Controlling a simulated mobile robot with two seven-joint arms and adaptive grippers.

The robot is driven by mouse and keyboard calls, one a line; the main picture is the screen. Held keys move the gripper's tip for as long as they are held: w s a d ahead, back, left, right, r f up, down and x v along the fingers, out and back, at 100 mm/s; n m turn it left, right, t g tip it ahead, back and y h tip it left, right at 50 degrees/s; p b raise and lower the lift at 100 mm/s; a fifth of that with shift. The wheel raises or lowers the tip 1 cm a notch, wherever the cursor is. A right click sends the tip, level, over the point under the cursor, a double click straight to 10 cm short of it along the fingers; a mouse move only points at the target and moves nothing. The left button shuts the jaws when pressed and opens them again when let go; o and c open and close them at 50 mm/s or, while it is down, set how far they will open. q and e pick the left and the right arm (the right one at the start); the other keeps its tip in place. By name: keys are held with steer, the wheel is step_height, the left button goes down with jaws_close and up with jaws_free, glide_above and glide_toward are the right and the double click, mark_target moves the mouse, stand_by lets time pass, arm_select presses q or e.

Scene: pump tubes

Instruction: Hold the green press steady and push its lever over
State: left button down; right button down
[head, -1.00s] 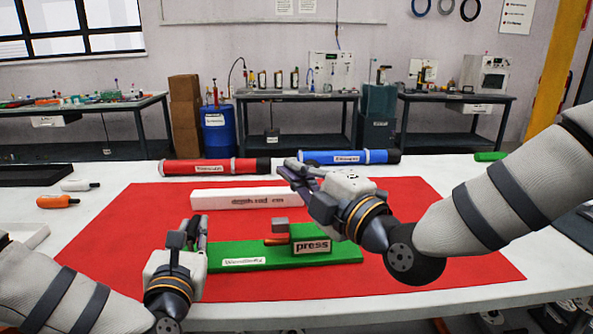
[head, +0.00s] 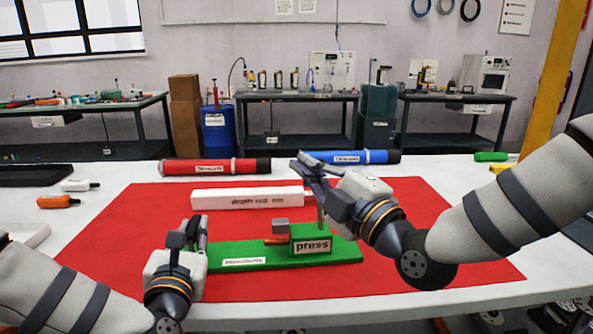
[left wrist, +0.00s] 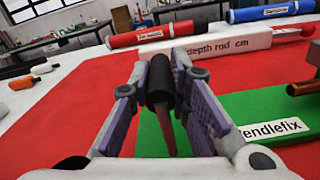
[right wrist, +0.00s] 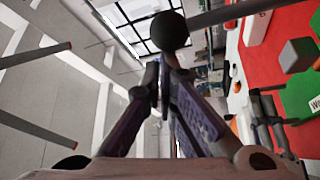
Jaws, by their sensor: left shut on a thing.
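The green press (head: 340,257) lies on the red mat, with a block labelled "press" and a small grey block on it. My left gripper (head: 190,228) is at its left end. In the left wrist view it is shut on a black grip (left wrist: 159,80) atop a reddish rod. The lever's thin grey rod (head: 320,212) rises near the press block; its black ball knob (right wrist: 168,31) shows in the right wrist view. My right gripper (head: 303,165) is at the upper part of the lever. Its fingers look closed together, just short of the knob; contact is unclear.
A white depth rod box (head: 247,198) lies behind the press. A red tube (head: 215,167) and a blue tube (head: 350,157) lie along the mat's back edge. Orange and white handled tools (head: 58,201) lie at the left. The mat's front right is clear.

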arm_select(q)
steer(key=shift+a, duration=0.1)
arm_select(e)
steer(key=d+f+m+t+h, duration=0.3)
steer(key=d+m+t, duration=0.1)
steer(key=d+m, duration=0.7)
steer(key=shift+w+d+t, duration=0.2)
steer(key=shift+d+t, duration=0.2)
steer(key=shift+d, duration=0.1)
steer(key=shift+h, duration=0.3)
step_height(320, 180, up, 4)
steer(key=a, duration=0.2)
steer(key=v, duration=1.1)
